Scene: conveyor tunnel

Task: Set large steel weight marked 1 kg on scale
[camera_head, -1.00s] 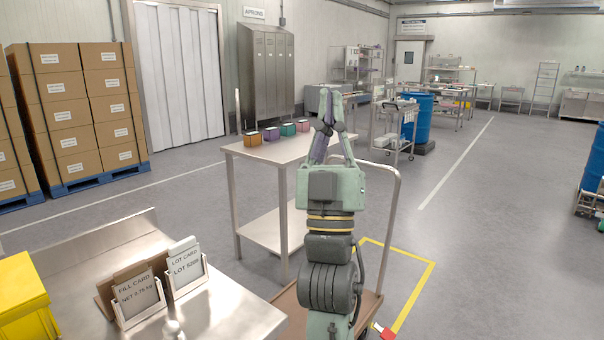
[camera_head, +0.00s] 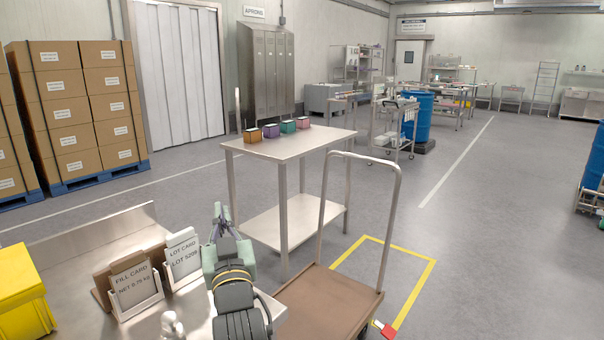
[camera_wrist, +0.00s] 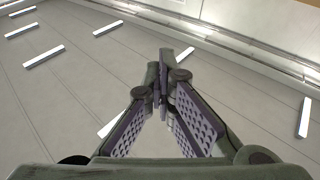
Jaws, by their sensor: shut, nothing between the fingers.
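My gripper (camera_head: 218,215) is beside the right end of the steel table at the lower left of the head view, with its fingers pointing up. In the wrist view the fingertips (camera_wrist: 162,80) meet, with nothing between them. A small shiny steel object with a rounded top (camera_head: 171,324) stands on the table at the bottom edge of the head view, to the left of my arm. It is cut off by the frame, and I see no mark on it, so I cannot tell if it is the 1 kg weight. No scale shows in either view.
The steel table (camera_head: 90,238) bears a fill card (camera_head: 133,287), a lot card (camera_head: 182,257) and a yellow bin (camera_head: 22,300). A brown cart (camera_head: 325,300) stands right of my arm. A second table (camera_head: 300,143) holds several coloured boxes. The wrist view shows ceiling lights (camera_wrist: 44,57).

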